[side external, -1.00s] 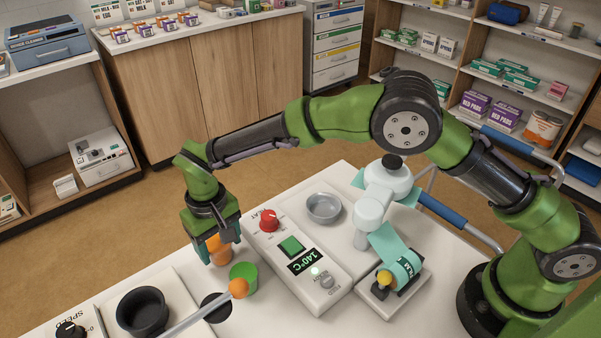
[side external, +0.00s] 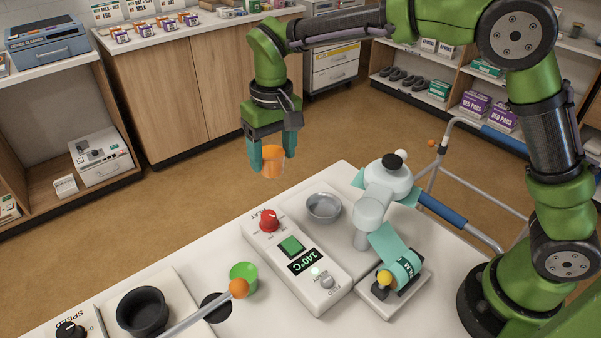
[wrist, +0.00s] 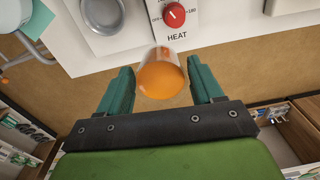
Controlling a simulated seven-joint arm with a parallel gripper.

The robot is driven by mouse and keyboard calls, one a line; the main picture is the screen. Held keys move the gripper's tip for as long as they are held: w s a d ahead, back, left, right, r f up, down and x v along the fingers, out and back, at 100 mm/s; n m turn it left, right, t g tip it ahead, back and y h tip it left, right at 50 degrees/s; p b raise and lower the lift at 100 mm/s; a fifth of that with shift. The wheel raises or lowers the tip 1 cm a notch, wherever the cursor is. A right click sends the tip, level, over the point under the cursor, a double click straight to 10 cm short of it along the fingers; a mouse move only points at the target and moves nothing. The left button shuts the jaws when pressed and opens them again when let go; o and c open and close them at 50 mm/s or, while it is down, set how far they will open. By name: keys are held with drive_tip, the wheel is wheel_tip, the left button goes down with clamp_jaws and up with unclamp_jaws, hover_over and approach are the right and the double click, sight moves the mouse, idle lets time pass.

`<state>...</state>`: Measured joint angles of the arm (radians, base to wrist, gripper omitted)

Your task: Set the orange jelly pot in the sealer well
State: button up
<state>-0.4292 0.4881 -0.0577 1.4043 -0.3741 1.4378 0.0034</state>
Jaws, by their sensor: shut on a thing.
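My gripper (side external: 272,160) is shut on the orange jelly pot (side external: 272,165), a clear cup with orange contents. It holds the pot in the air beyond the far edge of the table. In the wrist view the pot (wrist: 160,76) sits between the two teal fingers. The sealer is a white unit with a red heat knob (side external: 269,220), a green button, a 140°C display and a pale press head (side external: 378,190). A round grey metal dish (side external: 324,207), seemingly its well, lies open and empty beside the press, to the right of the held pot and lower.
A green pot (side external: 243,275) stands on the table near a rod with an orange ball end (side external: 239,288). A black bowl (side external: 143,311) is at lower left. A film roll (side external: 398,270) sits beside the press. A walker frame (side external: 455,165) stands behind the table.

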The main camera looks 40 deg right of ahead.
drive_tip(key=s+d+f+n, duration=0.25)
drive_tip(key=s+d, duration=0.35)
drive_tip(key=d, duration=0.3)
drive_tip(key=shift+m, duration=0.45)
drive_tip(key=shift+s+a+f, duration=0.1)
drive_tip(key=shift+a+f, duration=0.05)
drive_tip(key=shift+f, duration=1.95)
drive_tip(key=shift+a+f, duration=0.15)
drive_tip(key=shift+f, duration=1.9)
drive_tip(key=shift+f, duration=0.55)
drive_tip(key=o, duration=1.2)
drive_tip(key=shift+o, duration=0.3)
wheel_tip(320, 180, up, 8)
